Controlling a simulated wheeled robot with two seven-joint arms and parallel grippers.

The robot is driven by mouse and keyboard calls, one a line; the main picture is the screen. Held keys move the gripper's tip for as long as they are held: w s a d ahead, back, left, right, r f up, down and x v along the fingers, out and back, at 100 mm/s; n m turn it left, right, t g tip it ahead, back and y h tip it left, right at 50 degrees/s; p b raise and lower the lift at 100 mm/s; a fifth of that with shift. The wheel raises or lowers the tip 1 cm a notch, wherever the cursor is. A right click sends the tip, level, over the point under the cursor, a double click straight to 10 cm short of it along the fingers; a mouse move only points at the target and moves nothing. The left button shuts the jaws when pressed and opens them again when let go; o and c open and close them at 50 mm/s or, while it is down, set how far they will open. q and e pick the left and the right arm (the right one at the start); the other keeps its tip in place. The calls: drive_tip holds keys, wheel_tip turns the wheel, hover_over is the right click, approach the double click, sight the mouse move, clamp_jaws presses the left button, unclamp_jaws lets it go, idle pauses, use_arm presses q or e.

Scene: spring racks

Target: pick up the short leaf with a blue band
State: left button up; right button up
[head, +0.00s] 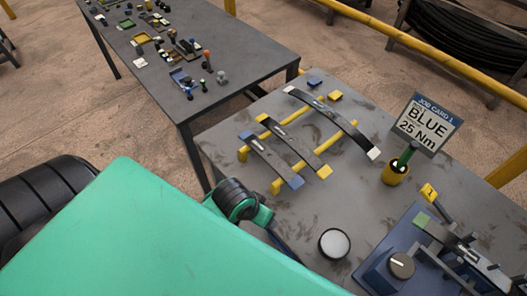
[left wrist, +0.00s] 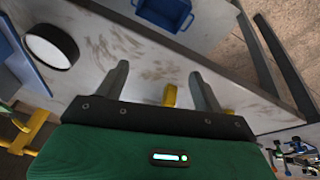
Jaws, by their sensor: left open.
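The short leaf with a blue band (head: 269,157) is a dark strip with blue ends. It lies across the yellow rack bars (head: 276,187), leftmost of three leaves in the head view. Beside it lies a leaf with yellow ends (head: 290,141), and behind that a longer leaf with white ends (head: 335,122). My left gripper (left wrist: 160,78) is open in the left wrist view, with nothing held. A yellow post (left wrist: 170,95) shows between its fingers, farther off. The blue-banded leaf cannot be made out there. My green arm hides the left gripper in the head view.
A white-topped round puck (head: 334,243) and a blue fixture with a dial (head: 401,265) stand at the front. A green-handled tool stands in a yellow holder (head: 396,173) near the job card (head: 428,123). A second table (head: 235,45) holds small parts.

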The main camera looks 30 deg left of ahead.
use_arm(q)
drive_tip(key=w+d+r+n+g+h, duration=0.1)
drive_tip(key=w+d+r+n, duration=0.1)
drive_tip(key=w, duration=0.3)
drive_tip(key=w+d+r+n, duration=0.1)
drive_tip(key=w+r+n, duration=0.2)
drive_tip(key=w, duration=0.3)
drive_tip(key=w+a+r+n+g+y, duration=0.3)
drive_tip(key=w+a+r+n, duration=0.55)
drive_tip(key=a+n, duration=0.2)
drive_tip(key=shift+m, duration=0.25)
drive_tip(key=f+p, duration=0.1)
drive_tip(key=f, duration=0.3)
drive_tip(key=f+p, duration=0.2)
drive_tip(key=f, duration=0.3)
drive_tip(key=a+f+p, duration=0.1)
drive_tip(key=f, duration=0.3)
drive_tip(key=shift+f+p, duration=0.2)
drive_tip(key=shift+p, duration=0.15)
drive_tip(key=shift+f, duration=0.25)
drive_tip(key=c, duration=1)
drive_tip(key=shift+w+r, duration=0.1)
drive_tip(key=shift+c, duration=0.8)
